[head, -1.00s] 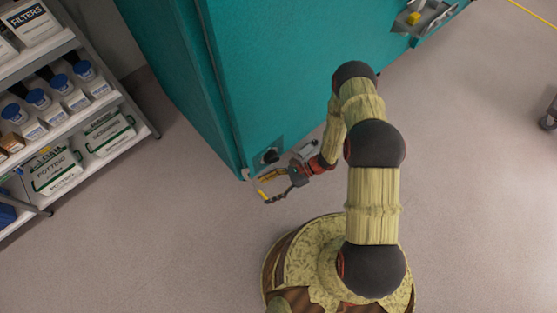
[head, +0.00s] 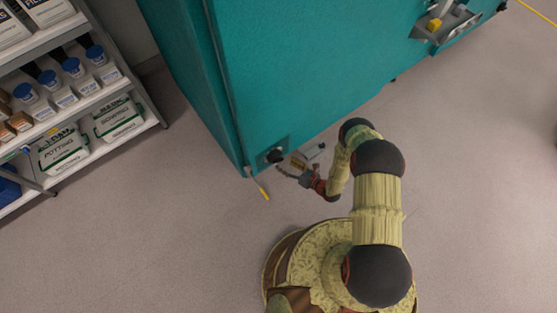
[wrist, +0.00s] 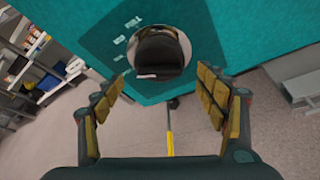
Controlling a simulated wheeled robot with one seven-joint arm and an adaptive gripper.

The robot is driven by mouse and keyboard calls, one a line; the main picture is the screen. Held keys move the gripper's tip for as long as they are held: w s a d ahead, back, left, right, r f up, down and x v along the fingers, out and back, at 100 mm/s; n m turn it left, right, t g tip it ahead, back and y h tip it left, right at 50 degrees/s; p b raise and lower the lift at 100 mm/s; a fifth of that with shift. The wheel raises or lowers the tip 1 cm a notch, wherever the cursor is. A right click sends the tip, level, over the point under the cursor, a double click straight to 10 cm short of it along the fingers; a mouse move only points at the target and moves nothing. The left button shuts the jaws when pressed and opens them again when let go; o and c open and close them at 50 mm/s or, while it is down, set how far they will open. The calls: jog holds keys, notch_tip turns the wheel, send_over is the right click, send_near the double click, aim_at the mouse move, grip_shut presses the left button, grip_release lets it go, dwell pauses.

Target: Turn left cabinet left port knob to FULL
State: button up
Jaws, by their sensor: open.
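The black round knob (head: 275,155) sits on a dark plate low on the teal cabinet (head: 300,75), near its left corner. In the wrist view the knob (wrist: 159,52) is ahead of my gripper, inside a pale ring, with small white lettering to its upper left that I cannot read surely. My gripper (wrist: 162,105) is open, its padded fingers spread left and right, with nothing between them. In the head view my gripper (head: 290,172) is just right of and below the knob, apart from it.
A yellow-tipped lever (head: 263,190) sticks out below the cabinet's corner; it also shows in the wrist view (wrist: 170,142). A shelf rack (head: 75,105) with bottles and bags stands left. A metal tray with a yellow block (head: 434,24) is at the upper right. Open floor lies around.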

aim_at(281, 161)
jog(key=shift+b+x, duration=1)
jog(key=shift+x, duration=2.15)
jog(key=shift+c, duration=1)
jog(key=c, duration=0.7)
jog(key=shift+m, duration=0.3)
jog(key=m+y, duration=0.2)
jog(key=m, duration=0.1)
jog(key=shift+f+b, duration=0.1)
jog(key=shift+b, duration=0.25)
jog(key=m+y, duration=0.1)
jog(key=m, duration=0.2)
jog(key=shift+m+y, duration=0.3)
jog(key=shift+y, duration=0.1)
jog(key=shift+m+y, duration=0.5)
jog(key=shift+m, duration=0.6)
jog(key=shift+w, duration=0.1)
